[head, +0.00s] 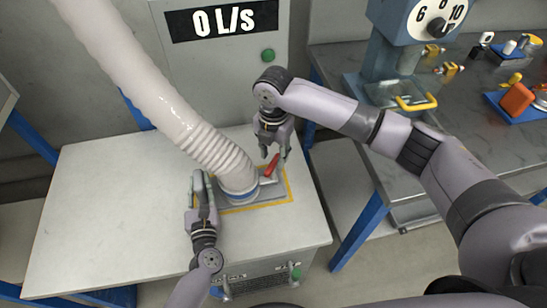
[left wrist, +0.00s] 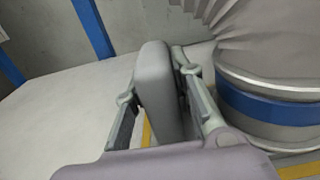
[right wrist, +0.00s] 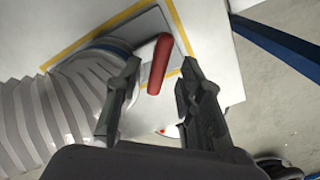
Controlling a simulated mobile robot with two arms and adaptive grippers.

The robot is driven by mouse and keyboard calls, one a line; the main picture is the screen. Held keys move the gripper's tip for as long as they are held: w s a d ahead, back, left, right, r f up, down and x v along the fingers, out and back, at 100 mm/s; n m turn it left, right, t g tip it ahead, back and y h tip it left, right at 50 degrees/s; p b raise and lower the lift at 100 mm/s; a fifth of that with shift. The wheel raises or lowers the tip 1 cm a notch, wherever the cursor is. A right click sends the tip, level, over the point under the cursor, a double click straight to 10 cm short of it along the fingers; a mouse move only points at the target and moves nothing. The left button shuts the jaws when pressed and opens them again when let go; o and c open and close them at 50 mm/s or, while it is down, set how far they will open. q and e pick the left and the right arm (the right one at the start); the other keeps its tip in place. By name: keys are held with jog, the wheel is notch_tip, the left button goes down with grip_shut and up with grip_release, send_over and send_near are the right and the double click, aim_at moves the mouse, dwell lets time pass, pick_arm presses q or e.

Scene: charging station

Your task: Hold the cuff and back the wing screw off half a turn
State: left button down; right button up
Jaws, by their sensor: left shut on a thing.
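The cuff (head: 240,190) is a grey metal ring with a blue band at the lower end of the white hose. It also shows in the left wrist view (left wrist: 278,105). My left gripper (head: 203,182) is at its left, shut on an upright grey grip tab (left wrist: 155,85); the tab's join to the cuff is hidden. The wing screw (head: 271,166) has a red handle at the cuff's right side. In the right wrist view the red handle (right wrist: 159,65) lies between the parted fingers of my right gripper (right wrist: 160,80), with gaps on both sides.
The ribbed white hose (head: 175,105) rises to the upper left. A yellow outline (head: 290,185) surrounds the base plate on the pale table (head: 100,200). A panel (head: 225,22) behind reads 0 L/s. A metal bench (head: 475,110) with tools stands right. The table's left side is clear.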

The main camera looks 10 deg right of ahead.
aim_at(274, 161)
notch_tip(274, 161, up, 10)
jog(key=shift+f, duration=0.2)
pick_arm(q)
jog(key=c, duration=1.3)
grip_release()
